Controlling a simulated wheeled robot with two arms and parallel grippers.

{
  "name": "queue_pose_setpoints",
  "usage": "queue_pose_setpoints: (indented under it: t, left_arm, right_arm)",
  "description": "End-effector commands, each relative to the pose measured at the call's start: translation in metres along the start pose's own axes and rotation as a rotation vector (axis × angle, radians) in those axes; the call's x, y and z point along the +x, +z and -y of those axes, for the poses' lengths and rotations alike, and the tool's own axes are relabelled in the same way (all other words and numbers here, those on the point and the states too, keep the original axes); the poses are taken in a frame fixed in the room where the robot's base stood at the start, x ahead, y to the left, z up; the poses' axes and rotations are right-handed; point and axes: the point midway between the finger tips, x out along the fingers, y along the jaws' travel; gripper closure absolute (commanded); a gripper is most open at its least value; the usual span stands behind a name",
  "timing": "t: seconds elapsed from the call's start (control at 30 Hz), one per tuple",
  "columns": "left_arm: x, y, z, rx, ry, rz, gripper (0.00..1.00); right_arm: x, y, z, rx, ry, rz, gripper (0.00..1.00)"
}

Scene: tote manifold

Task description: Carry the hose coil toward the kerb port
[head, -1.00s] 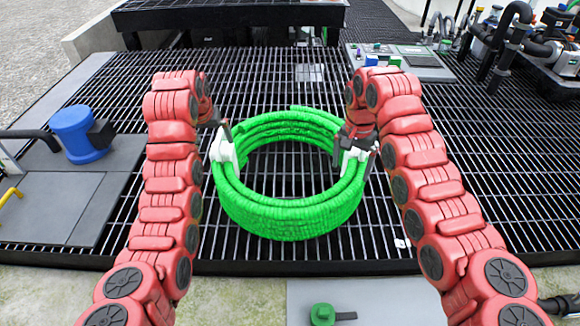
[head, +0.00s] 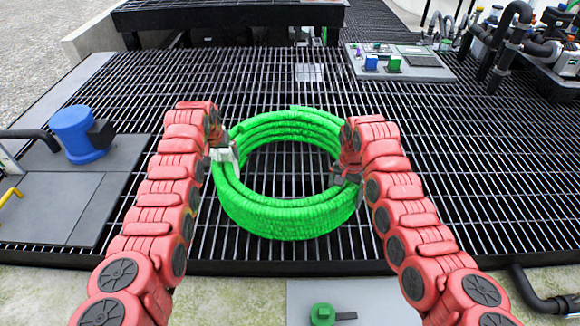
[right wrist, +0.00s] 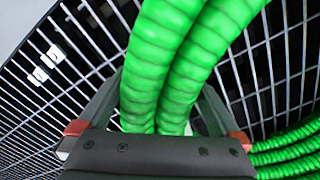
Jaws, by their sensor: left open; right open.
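The green hose coil (head: 290,215) lies as a ring of several turns on the dark grating. My left gripper (head: 222,152) is open at the coil's left side, by a white piece (head: 226,158) on it; exact contact is unclear. My right gripper (head: 346,172) is at the coil's right side, its fingers mostly hidden by my arm. In the right wrist view my right gripper (right wrist: 165,90) is open, with a finger on each side of two green hose strands (right wrist: 165,60). I cannot identify the kerb port with certainty.
A blue motor-like unit (head: 80,133) stands on a grey plate at left. A panel with blue and green blocks (head: 400,64) lies behind at right, near black pipework (head: 510,35). A green fitting (head: 322,314) sits on a grey plate at the front. The grating (head: 490,170) right of my arms is clear.

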Motion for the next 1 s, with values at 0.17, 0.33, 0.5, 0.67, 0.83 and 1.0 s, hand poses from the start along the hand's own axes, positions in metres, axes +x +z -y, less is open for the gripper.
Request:
queue_pose_setpoints:
  t: [0.17,0.33,0.5,0.67,0.83,1.0]
  left_arm:
    - [0.0008,0.0001,-0.0001,0.0,0.0,0.0,0.0]
    - [0.0009,0.0004,-0.0002,0.0,0.0,0.001,0.09]
    - [0.0009,0.0005,-0.0002,0.0,0.0,0.001,0.4]
    - [0.001,0.0007,-0.0001,0.0,0.0,0.001,0.68]
    - [0.0011,0.0008,0.0,0.0,0.0,0.002,0.99]
    - [0.0012,0.0009,0.0,0.0,0.0,0.002,1.0]
  right_arm:
    - [0.0006,0.0,-0.0001,0.0,0.0,0.0,0.0]
    - [0.0004,0.0,-0.0001,0.0,0.0,0.0,0.09]
    - [0.0004,0.0,-0.0001,0.0,0.0,0.0,0.4]
    - [0.0004,0.0001,-0.0001,0.0,0.0,0.001,0.68]
    - [0.0004,0.0002,-0.0001,0.0,0.0,0.001,0.99]
    - [0.0003,0.0001,0.0,0.0,0.0,0.001,1.0]
